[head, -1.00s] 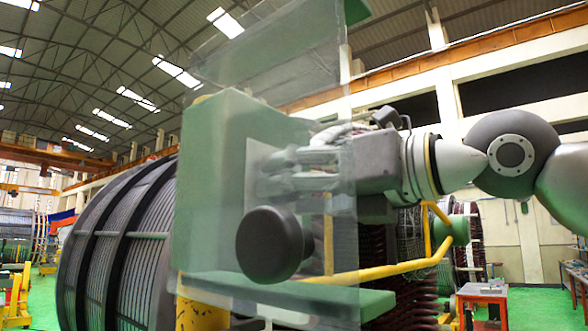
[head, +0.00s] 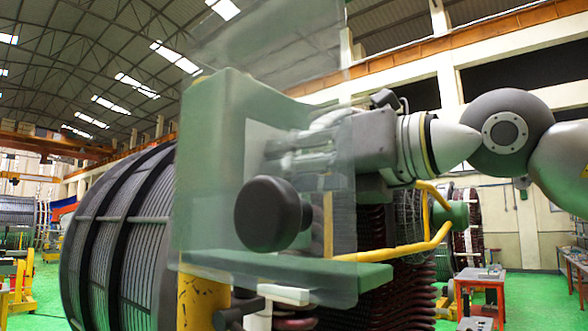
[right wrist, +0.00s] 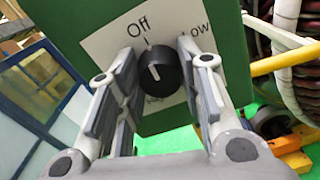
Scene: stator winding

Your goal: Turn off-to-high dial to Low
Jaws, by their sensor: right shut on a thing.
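The dial's white mark points up toward Off. My right gripper (right wrist: 158,88) has its fingers on both sides of the dial, shut on it. In the head view, my right gripper (head: 285,156) reaches from the right to the plate on a green box (head: 212,130).
A clear panel (head: 335,235) stands in front of the box and my right gripper. A large dark round knob (head: 268,213) stands out toward me. A green ledge (head: 340,279) and yellow rail (head: 400,252) lie below. A big ribbed drum (head: 110,240) stands at left.

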